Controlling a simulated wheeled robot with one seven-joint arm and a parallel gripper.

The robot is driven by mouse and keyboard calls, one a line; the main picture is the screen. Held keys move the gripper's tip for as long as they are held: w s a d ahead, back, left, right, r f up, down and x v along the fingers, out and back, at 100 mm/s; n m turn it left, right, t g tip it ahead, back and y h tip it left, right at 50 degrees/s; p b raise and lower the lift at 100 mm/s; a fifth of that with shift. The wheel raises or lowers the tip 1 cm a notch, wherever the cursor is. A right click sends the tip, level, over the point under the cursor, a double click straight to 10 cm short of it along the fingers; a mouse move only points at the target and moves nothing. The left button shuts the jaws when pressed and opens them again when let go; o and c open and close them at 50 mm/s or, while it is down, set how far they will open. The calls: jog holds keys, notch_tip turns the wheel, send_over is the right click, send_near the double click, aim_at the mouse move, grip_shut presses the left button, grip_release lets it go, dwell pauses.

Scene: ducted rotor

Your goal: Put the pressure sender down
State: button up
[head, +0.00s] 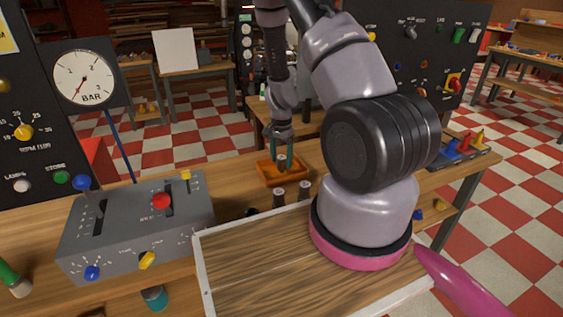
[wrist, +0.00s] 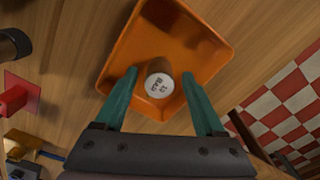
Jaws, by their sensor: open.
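The pressure sender (wrist: 160,85) is a small brownish cylinder with a pale, lettered end face. In the wrist view it stands in the orange tray (wrist: 205,38), near the tray's near side. My gripper (wrist: 162,75) has teal fingers that are spread apart on either side of the sender, with gaps visible. In the head view my gripper (head: 281,160) reaches down over the orange tray (head: 266,176), and the sender (head: 282,163) shows between the fingers. Whether the sender's base touches the tray floor is hard to see.
Two dark cylinders (head: 279,196) (head: 305,189) stand near the tray on the workbench. A grey lever box (head: 135,228) and a pressure gauge (head: 84,77) are at left. A red block (wrist: 14,98) and brass part (wrist: 22,143) show at left in the wrist view. Coloured parts lie at right.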

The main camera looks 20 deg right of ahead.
notch_tip(320, 180, up, 11)
notch_tip(320, 180, up, 11)
jog(key=n+t+y, duration=0.1)
jog(key=t+y, duration=0.1)
send_over(281, 157)
jog(key=a, duration=0.3)
jog(key=s+a+r+n+t, duration=0.1)
jog(key=s+r, duration=0.2)
jog(key=r, duration=0.3)
jog(key=s+a+r+n, duration=0.2)
jog(key=s+r, duration=0.1)
jog(key=r, duration=0.2)
jog(key=s+a+r+n+t, duration=0.1)
jog(key=s+r+n+t, duration=0.2)
jog(key=s+r, duration=1)
jog(key=shift+s+a+n+t, duration=0.4)
jog(key=shift+s+t, duration=0.2)
jog(key=shift+s, duration=0.3)
jog(key=shift+d, duration=0.15)
